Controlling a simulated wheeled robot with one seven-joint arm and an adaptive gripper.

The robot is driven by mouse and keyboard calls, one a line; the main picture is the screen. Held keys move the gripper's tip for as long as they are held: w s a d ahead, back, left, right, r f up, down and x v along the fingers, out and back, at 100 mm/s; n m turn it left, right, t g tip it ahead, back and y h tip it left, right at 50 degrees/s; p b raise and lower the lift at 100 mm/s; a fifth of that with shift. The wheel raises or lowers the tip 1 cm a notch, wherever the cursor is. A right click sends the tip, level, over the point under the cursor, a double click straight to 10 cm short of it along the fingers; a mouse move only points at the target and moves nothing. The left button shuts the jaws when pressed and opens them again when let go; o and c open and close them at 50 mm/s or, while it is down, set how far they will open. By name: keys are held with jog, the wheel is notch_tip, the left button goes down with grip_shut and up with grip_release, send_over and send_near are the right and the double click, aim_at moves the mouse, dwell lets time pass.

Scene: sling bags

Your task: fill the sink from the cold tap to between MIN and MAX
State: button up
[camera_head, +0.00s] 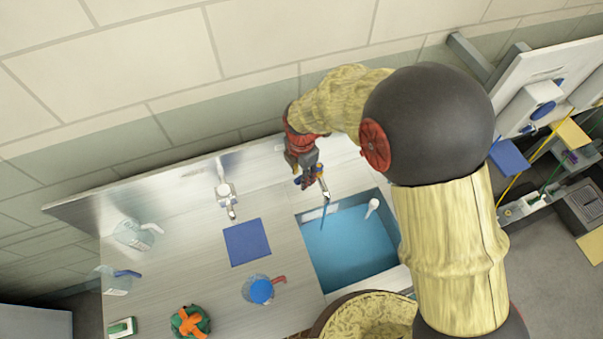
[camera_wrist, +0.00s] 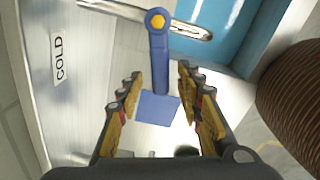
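The sink (camera_head: 391,280) holds blue water (camera_head: 355,250); its MIN and MAX marks are not readable. The metal tap (camera_head: 322,187) stands at its back left corner, and a thin blue stream falls from the spout. In the wrist view the spout (camera_wrist: 190,27) reaches over the blue water (camera_wrist: 240,30). The blue cold lever (camera_wrist: 157,60) has an orange screw cap and lies between my fingers, near a COLD label (camera_wrist: 59,58). My gripper (camera_wrist: 160,78) is open, with gaps on both sides of the lever. In the head view my gripper (camera_head: 306,178) is at the tap.
A white object (camera_head: 372,207) sits at the sink's back edge. Left on the counter are a blue square (camera_head: 247,242), a blue-topped jug (camera_head: 261,290), a second tap (camera_head: 226,195) and a green-orange item (camera_head: 190,322). A basket (camera_head: 370,315) is in front. My arm hides the sink's right side.

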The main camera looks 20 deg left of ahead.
jog(key=shift+c, duration=0.2)
grip_shut()
dwell(0.3)
dwell(0.4)
